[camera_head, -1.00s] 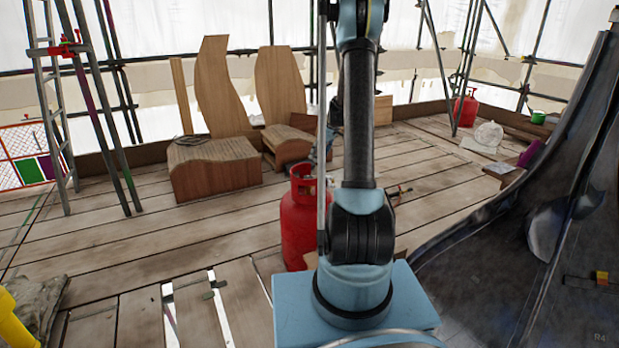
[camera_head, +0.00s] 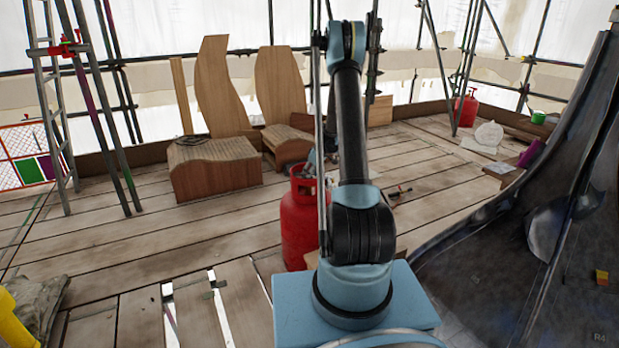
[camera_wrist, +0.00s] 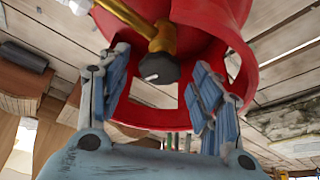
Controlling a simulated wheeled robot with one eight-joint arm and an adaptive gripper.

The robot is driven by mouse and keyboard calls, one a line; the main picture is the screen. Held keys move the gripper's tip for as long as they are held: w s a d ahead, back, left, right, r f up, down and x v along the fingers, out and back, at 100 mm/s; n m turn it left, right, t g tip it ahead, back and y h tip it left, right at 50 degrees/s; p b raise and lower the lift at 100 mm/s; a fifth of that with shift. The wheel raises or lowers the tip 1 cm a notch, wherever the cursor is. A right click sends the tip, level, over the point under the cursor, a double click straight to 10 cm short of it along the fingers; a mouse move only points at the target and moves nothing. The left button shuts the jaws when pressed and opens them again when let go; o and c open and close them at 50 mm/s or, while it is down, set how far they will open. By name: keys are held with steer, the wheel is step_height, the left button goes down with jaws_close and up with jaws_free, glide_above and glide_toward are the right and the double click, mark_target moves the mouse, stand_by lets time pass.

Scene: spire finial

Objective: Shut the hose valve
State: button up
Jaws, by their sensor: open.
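A red gas cylinder (camera_head: 299,222) stands on the boards just left of my arm's base. In the wrist view its red collar (camera_wrist: 214,14) surrounds a brass valve (camera_wrist: 163,38) with a black knob (camera_wrist: 158,68). A brass-coloured stem or pipe runs from the valve to the upper left. My gripper (camera_wrist: 161,62) is open, with one blue-grey finger on each side of the knob. A gap shows between the knob and each finger. In the head view my gripper is at the cylinder's top, mostly hidden behind my arm. The hose cannot be clearly told.
The collar wall is close around my fingers. Wooden forms (camera_head: 215,168) stand on the boards behind left. A dark curved sheet (camera_head: 520,240) rises at right. A second red cylinder (camera_head: 465,110) is far right. Scaffold poles and a ladder (camera_head: 55,120) stand left. The middle-left boards are clear.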

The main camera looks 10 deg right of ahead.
steer(key=shift+f, duration=0.25)
steer(key=c, duration=1.1)
steer(key=shift+o, duration=0.2)
steer(key=shift+a+m, duration=0.1)
steer(key=shift+m, duration=0.2)
steer(key=m+h, duration=0.1)
steer(key=m, duration=0.1)
steer(key=shift+a+m+t, duration=0.15)
steer(key=shift+m+t, duration=0.15)
steer(key=shift+t, duration=0.1)
steer(key=m, duration=0.2)
steer(key=m+h, duration=0.1)
steer(key=m, duration=0.1)
steer(key=shift+s+a+m+t+h, duration=0.1)
steer(key=shift+a+m+t+h, duration=0.1)
steer(key=shift+m+t+h, duration=0.1)
steer(key=m+h, duration=0.1)
steer(key=m, duration=0.3)
steer(key=m+h, duration=0.1)
steer(key=m, duration=0.1)
steer(key=shift+a+m+h, duration=0.25)
steer(key=shift+m+h, duration=0.05)
steer(key=shift+m, duration=0.1)
